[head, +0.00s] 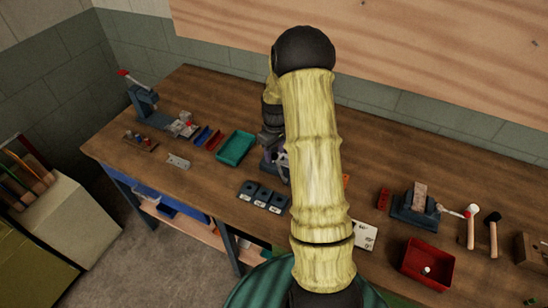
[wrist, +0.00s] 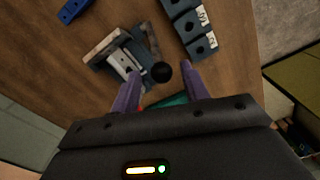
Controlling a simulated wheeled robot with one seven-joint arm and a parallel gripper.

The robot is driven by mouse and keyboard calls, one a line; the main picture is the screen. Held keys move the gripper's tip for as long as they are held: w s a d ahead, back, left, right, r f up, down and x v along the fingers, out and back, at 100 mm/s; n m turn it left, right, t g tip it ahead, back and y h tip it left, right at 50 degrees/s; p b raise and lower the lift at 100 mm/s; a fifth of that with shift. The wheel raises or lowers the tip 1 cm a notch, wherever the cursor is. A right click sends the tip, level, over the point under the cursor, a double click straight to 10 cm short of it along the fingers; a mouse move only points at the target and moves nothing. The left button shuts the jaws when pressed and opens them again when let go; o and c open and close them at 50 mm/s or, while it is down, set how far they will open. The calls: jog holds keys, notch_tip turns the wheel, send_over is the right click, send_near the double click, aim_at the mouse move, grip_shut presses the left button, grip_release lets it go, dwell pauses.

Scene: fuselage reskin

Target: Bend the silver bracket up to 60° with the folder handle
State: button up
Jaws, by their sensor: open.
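In the wrist view, the folder (wrist: 104,45) is a grey device on the bench with a pale edge. A small silver bracket (wrist: 125,63) with dark holes lies in it; I cannot tell its bend angle. The folder handle ends in a black round knob (wrist: 161,72). My gripper (wrist: 160,69) has two purple fingers, open, with the knob between their tips in the picture. A gap shows on each side of the knob; its depth relative to the tips is unclear. In the head view, my arm hides most of the folder and my gripper.
A teal tray (head: 235,148) lies left of my arm. A red bin (head: 428,266), a blue-grey fixture (head: 413,212) and two hammers stand right. The bench's front left (head: 205,180) is mostly clear.

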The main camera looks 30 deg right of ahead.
jog(key=shift+a+f+p, duration=0.15)
jog(key=shift+f+p, duration=0.3)
jog(key=shift+f, duration=1.75)
jog(key=shift+c, duration=0.3)
grip_shut()
